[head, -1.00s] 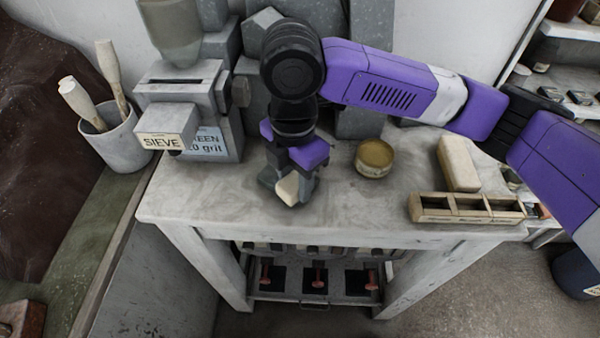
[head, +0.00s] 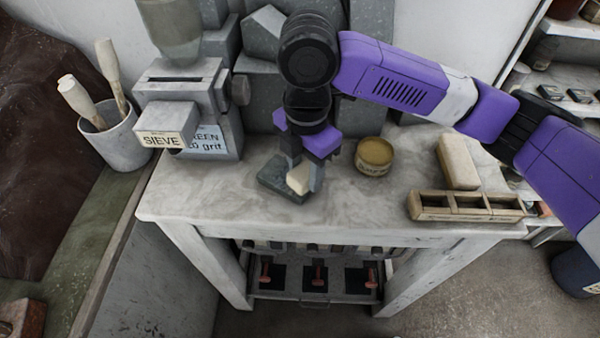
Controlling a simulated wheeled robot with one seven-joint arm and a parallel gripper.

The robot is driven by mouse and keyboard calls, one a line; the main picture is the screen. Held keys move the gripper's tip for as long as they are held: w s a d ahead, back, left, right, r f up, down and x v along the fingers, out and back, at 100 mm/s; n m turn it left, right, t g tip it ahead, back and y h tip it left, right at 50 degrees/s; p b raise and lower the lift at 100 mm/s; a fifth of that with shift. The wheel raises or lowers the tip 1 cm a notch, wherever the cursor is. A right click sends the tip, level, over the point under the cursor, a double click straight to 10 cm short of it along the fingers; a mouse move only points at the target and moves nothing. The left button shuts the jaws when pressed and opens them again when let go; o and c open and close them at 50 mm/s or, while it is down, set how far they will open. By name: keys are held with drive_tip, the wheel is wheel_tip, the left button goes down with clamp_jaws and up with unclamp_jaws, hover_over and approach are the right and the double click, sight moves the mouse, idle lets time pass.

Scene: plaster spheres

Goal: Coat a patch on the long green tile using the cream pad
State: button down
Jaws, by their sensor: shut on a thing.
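A dark grey-green tile (head: 274,180) lies on the pale worktop, left of centre and in front of the sieve machine. My gripper (head: 304,177) points down at the tile's right part and is shut on a small cream pad (head: 298,179). The pad is over the tile and looks to be at its surface; I cannot tell if they touch. The gripper and pad hide part of the tile. I see no clear coated patch on it.
On the worktop (head: 220,205), a round tan tin (head: 374,157) stands right of the gripper. A cream block (head: 458,162) lies behind a compartmented wooden tray (head: 467,216) at the right. The sieve machine (head: 182,110) and grey blocks (head: 265,95) stand at the back.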

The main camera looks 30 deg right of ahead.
sight(292, 192)
drive_tip(key=shift+s+a+p, duration=0.15)
drive_tip(key=shift+a+p, duration=0.2)
drive_tip(key=shift+a, duration=0.35)
drive_tip(key=shift+s+a+f, duration=0.1)
drive_tip(key=shift+s+a, duration=0.15)
drive_tip(key=shift+a, duration=0.8)
drive_tip(key=shift+w+d+r+p, duration=0.2)
drive_tip(key=shift+d+r+p, duration=0.5)
drive_tip(key=shift+d, duration=0.2)
drive_tip(key=shift+w+d, duration=0.3)
drive_tip(key=shift+d, duration=0.3)
drive_tip(key=shift+w+d, duration=0.3)
drive_tip(key=shift+d, duration=0.3)
